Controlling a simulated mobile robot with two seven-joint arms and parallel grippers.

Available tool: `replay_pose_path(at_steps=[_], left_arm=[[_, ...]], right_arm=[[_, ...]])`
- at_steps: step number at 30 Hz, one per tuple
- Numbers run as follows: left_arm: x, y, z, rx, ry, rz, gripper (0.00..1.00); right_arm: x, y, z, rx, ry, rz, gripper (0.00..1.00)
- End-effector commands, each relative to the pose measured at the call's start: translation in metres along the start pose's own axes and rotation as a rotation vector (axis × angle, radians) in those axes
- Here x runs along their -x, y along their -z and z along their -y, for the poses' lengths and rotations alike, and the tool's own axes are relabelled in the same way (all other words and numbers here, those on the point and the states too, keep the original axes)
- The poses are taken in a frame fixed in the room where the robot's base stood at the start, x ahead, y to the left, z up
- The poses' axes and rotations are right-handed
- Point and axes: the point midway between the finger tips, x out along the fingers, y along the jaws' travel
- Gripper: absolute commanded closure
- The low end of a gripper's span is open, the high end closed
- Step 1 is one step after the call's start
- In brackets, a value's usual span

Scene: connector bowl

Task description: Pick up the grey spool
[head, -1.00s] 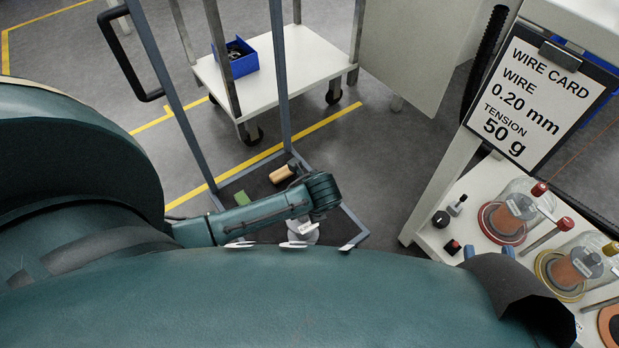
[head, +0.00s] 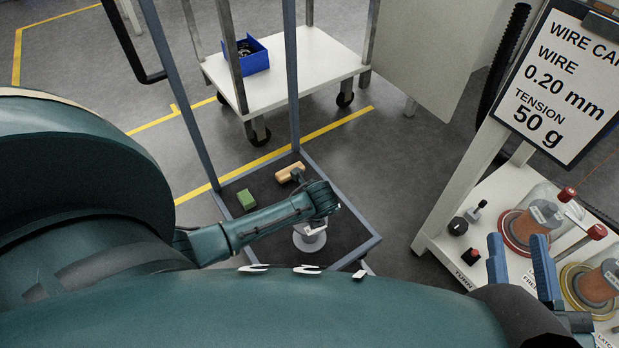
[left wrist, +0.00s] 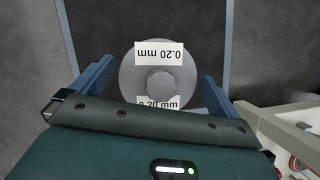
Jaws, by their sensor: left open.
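The grey spool (head: 311,241) stands on the dark lower deck of a blue-framed cart, partly hidden under my left wrist in the head view. In the left wrist view the spool (left wrist: 158,72) shows from above as a round grey disc with a central hub and white "0.20 mm" labels. My left gripper (left wrist: 157,74) is open, with one blue finger on each side of the spool. I cannot tell whether the fingers touch it. The left fingers are hidden in the head view. My right gripper (head: 516,240) is open and empty near the white bench.
A green block (head: 246,199) and a tan piece (head: 290,172) lie on the cart deck (head: 345,235). Cart posts rise close to my left arm. A white bench (head: 438,235) on the right carries copper spools and a wire card (head: 556,85). A white trolley holds a blue bin (head: 247,57).

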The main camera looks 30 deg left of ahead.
Motion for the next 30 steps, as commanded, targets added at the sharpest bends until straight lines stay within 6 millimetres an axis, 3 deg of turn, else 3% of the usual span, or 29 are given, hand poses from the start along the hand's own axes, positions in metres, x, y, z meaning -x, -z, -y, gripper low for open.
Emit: replay_pose_path(at_steps=[6, 25, 30], left_arm=[[0.0007, -0.0003, 0.0003, 0.000, 0.001, 0.000, 0.02], [0.0005, 0.0004, -0.0001, 0.000, 0.000, -0.001, 0.53], [0.0008, 0.0000, 0.0001, 0.000, 0.001, -0.001, 0.54]], right_arm=[[-0.0002, 0.0011, 0.0000, -0.001, 0.000, 0.000, 0.64], [-0.0002, 0.0007, -0.0003, 0.001, 0.000, 0.000, 0.64], [-0.0002, 0.0006, -0.0003, 0.001, 0.000, 0.000, 0.64]])
